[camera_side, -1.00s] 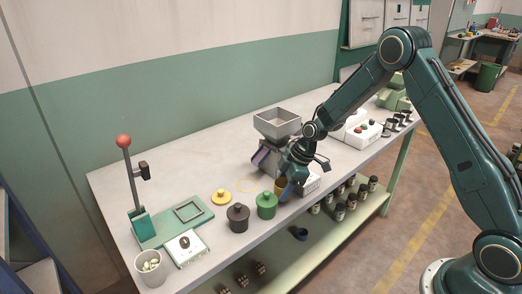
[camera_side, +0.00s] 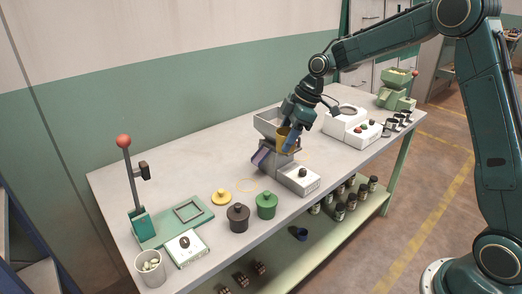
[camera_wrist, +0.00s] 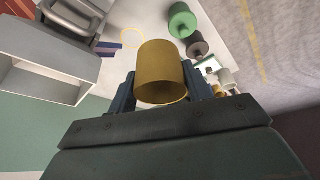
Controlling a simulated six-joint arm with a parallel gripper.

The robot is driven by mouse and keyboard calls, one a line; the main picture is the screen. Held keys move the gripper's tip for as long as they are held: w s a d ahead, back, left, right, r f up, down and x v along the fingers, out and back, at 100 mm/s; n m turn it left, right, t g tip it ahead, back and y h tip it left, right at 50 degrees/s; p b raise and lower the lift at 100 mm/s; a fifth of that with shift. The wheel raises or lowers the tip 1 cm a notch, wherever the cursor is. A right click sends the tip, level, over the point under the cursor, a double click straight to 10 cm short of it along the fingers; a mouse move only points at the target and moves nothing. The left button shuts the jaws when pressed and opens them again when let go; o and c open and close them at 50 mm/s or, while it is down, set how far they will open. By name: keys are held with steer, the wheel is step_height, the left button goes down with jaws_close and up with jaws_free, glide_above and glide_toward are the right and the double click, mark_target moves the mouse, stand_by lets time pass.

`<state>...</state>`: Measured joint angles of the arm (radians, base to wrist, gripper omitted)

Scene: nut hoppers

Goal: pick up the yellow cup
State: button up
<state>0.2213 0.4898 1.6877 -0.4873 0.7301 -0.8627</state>
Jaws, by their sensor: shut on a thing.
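The yellow cup (camera_wrist: 161,72) is between the two fingers of my gripper (camera_wrist: 165,90) in the wrist view. My gripper is shut on it. In the side view the yellow cup (camera_side: 283,139) is held up in the air by my gripper (camera_side: 287,138), in front of the grey hopper (camera_side: 268,124) and well above the table. The fingers hide parts of the cup's sides. The inside of the cup cannot be seen.
A white machine (camera_side: 350,125) stands to the right. A yellow ring (camera_side: 247,185) lies on the table.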

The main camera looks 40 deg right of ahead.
steer(key=shift+r, duration=0.45)
steer(key=shift+f, duration=0.1)
steer(key=shift+s+a+f+m, duration=0.2)
steer(key=shift+a+f+m, duration=0.3)
steer(key=shift+f+m, duration=0.3)
step_height(320, 180, down, 6)
steer(key=s+m+t+h, duration=0.2)
steer(key=m+h, duration=0.2)
steer(key=m, duration=0.6)
steer(key=w+a+r+m+g+h, duration=0.1)
steer(key=w+a+m, duration=0.2)
steer(key=w+m, duration=0.2)
steer(key=w+a+r+m+g+h, duration=0.1)
steer(key=w+a+r+m+h, duration=0.1)
steer(key=w+m, duration=0.4)
steer(key=shift+w+a+h, duration=0.3)
steer(key=shift+w+a, duration=0.25)
steer(key=shift+w, duration=0.75)
